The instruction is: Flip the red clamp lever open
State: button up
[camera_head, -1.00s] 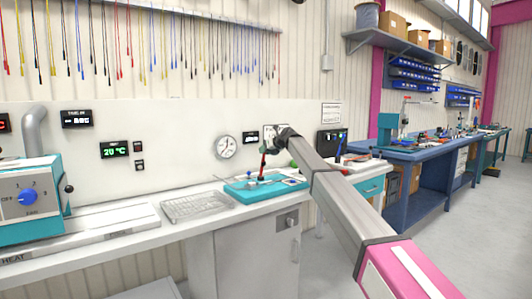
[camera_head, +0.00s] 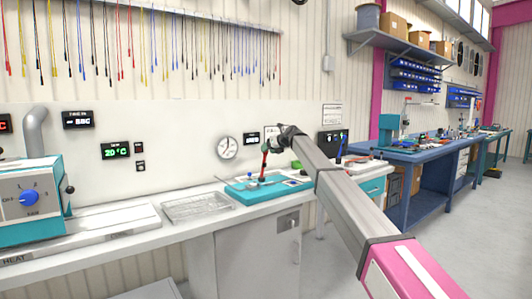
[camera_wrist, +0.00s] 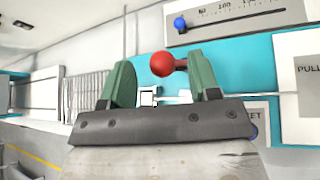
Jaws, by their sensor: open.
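The fingers are apart, and I cannot tell whether either touches the knob. In the head view the red lever (camera_head: 265,158) stands up from the teal fixture (camera_head: 245,190) on the bench. My gripper (camera_head: 268,150) is at the top of the lever there, small and partly hidden by my arm. The lever's base is hidden in the wrist view.
A wire rack (camera_head: 197,207) lies left of the fixture. A teal machine with a blue knob (camera_head: 29,198) stands at the far left. In the wrist view a slider panel with a blue knob (camera_wrist: 180,23) is beyond the fingers. The wall with a round gauge (camera_head: 228,147) is behind.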

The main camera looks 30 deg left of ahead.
jog(key=v, duration=0.8)
